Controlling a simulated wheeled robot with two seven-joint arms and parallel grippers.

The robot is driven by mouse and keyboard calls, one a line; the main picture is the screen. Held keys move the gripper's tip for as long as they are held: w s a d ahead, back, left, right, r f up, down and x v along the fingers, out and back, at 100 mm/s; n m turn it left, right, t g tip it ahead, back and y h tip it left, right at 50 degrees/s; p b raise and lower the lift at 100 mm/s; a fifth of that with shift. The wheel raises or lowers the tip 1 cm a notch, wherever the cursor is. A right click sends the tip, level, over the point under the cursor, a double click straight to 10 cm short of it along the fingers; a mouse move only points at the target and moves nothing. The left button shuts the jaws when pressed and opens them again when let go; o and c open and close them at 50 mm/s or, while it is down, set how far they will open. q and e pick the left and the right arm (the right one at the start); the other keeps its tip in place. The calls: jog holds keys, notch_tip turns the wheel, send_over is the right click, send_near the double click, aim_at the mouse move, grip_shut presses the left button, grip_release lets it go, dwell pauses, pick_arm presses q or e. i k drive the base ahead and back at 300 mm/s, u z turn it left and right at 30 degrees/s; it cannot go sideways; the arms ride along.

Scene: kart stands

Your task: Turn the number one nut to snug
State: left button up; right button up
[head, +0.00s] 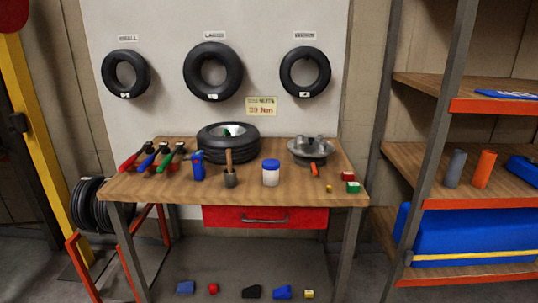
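No nut can be made out with a readable number. A black tyre on a pale wheel (228,148) lies flat on the wooden workbench (265,207), with a small green spot at its centre, too small to identify. A grey metal hub-like part (311,151) with upright posts sits at the bench's right, an orange piece at its front. Three tools lie side by side at the left, with red (130,162), blue (149,161) and green (168,162) handles. Neither of my grippers is in view.
On the bench stand a blue item (198,167), a brush-like tool (229,172), a blue-lidded jar (270,173) and small red and green boxes (352,187). A red drawer (265,218) hangs below. Shelves (455,160) stand right. Several small items lie on the floor.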

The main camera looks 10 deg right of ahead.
aim_at(322, 146)
jog(key=z, duration=1)
jog(key=i, duration=0.85)
jog(key=u, duration=0.1)
